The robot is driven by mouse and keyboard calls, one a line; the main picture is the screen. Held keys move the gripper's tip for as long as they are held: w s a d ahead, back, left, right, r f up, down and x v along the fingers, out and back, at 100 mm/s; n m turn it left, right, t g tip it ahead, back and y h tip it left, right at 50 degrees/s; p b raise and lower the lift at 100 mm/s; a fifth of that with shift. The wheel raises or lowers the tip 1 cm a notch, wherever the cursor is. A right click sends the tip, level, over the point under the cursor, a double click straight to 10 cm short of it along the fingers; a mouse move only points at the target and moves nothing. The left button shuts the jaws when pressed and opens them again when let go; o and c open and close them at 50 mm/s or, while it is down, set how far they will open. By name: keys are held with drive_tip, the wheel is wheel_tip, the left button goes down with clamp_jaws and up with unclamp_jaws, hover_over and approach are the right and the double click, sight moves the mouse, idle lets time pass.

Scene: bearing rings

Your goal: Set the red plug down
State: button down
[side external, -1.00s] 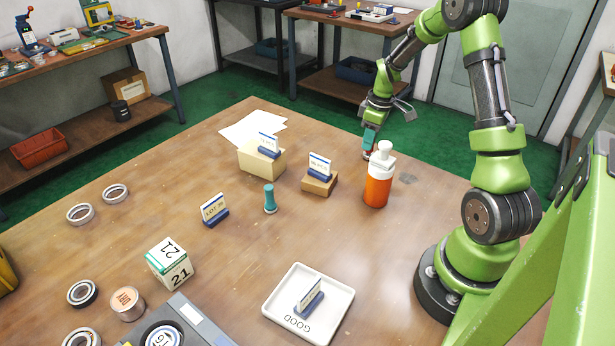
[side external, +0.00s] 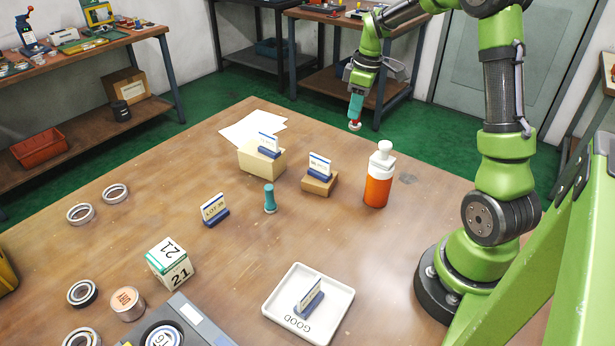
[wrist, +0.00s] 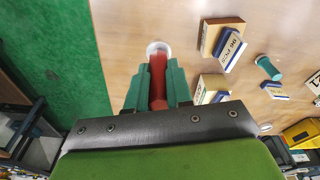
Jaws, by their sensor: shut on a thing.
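The red plug (wrist: 158,85) is held between the teal fingers of my gripper (wrist: 157,88) in the wrist view. Its pale round end points away from the gripper. In the side external view my gripper (side external: 355,112) is raised near the far edge of the table (side external: 330,240), with the red and white tip of the plug (side external: 355,126) showing below the fingers. The plug is in the air, apart from the tabletop. The fingers hide most of the plug in the side view.
An orange bottle (side external: 378,185) stands near the table's right edge. A wooden block with a sign (side external: 319,184), a cream block with a sign (side external: 262,162) and a teal plug (side external: 270,200) stand nearby. A white tray (side external: 338,325) lies at the front.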

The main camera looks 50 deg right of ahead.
drive_tip(key=w+a+n, duration=0.1)
drive_tip(key=a+n, duration=0.3)
drive_tip(key=a, duration=1)
drive_tip(key=s+a+f+n+g+y, duration=0.1)
drive_tip(key=s+a+f+n, duration=0.2)
drive_tip(key=s+a+n, duration=0.5)
drive_tip(key=s+a+f+n+g, duration=0.1)
drive_tip(key=s+a+f+n, duration=0.15)
drive_tip(key=s+a, duration=0.65)
drive_tip(key=shift+w+a+f, duration=0.85)
drive_tip(key=shift+w+a, duration=0.9)
drive_tip(key=shift+w, duration=1.1)
drive_tip(key=shift+w+a+f, duration=0.9)
drive_tip(key=shift+w+a, duration=0.8)
drive_tip(key=shift+w, duration=1.2)
drive_tip(key=shift+w+a+f, duration=0.85)
drive_tip(key=shift+w+a, duration=0.9)
drive_tip(key=shift+w, duration=1.1)
drive_tip(key=shift+f, duration=0.15)
drive_tip(key=c, duration=1)
unclamp_jaws()
